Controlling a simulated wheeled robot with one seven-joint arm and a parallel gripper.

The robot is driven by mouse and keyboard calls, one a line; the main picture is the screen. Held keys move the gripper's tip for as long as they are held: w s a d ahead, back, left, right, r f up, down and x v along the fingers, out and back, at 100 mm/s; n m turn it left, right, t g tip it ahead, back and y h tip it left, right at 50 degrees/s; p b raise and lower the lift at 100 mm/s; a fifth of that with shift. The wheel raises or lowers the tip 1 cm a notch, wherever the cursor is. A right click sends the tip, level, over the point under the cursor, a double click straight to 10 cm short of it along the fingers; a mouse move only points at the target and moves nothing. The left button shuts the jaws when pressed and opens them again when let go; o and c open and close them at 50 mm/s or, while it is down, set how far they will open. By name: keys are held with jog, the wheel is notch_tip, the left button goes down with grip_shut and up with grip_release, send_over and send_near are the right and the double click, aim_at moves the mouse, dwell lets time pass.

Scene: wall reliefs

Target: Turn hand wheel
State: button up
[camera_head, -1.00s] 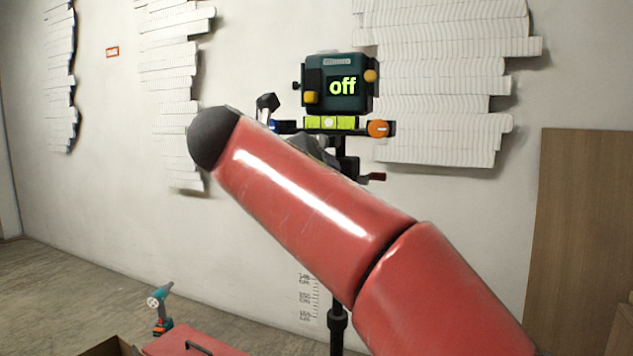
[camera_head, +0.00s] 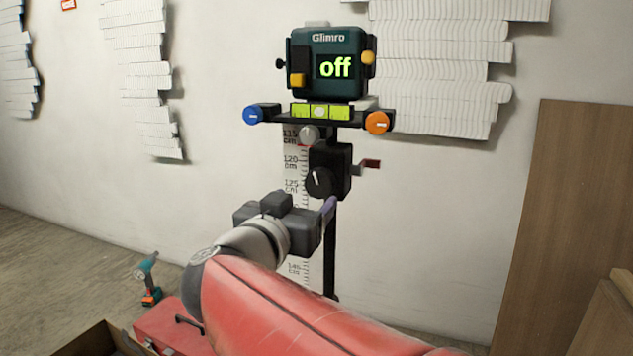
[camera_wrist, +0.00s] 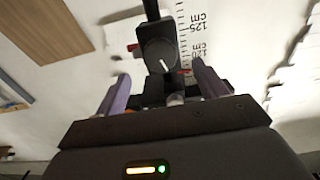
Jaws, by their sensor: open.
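A black round knob (camera_head: 319,182) with a white pointer line sits on the block of a black upright column, below a teal device reading "off" (camera_head: 342,72). It looks like the hand wheel. My gripper (camera_head: 327,208) is just below and in front of it, with one purple finger clearly showing. In the wrist view my gripper (camera_wrist: 160,72) is open and empty. Its two purple fingers stand apart, and the black knob (camera_wrist: 157,54) lies ahead between them, not gripped. The gripper's body hides part of the column.
A blue knob (camera_head: 254,115) and an orange knob (camera_head: 377,122) sit on the crossbar's ends, with a green level (camera_head: 320,111) between. A red-ended crank (camera_head: 370,164) juts right. A red toolbox (camera_head: 170,328) and a drill (camera_head: 149,280) are low left. Wooden boards (camera_head: 548,225) stand right.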

aim_at(317, 188)
jog(key=x, duration=0.6)
jog(key=shift+w+d, duration=0.1)
jog(key=shift+w, duration=0.3)
jog(key=c, duration=1)
jog(key=shift+o, duration=0.2)
jog(key=shift+m, duration=0.3)
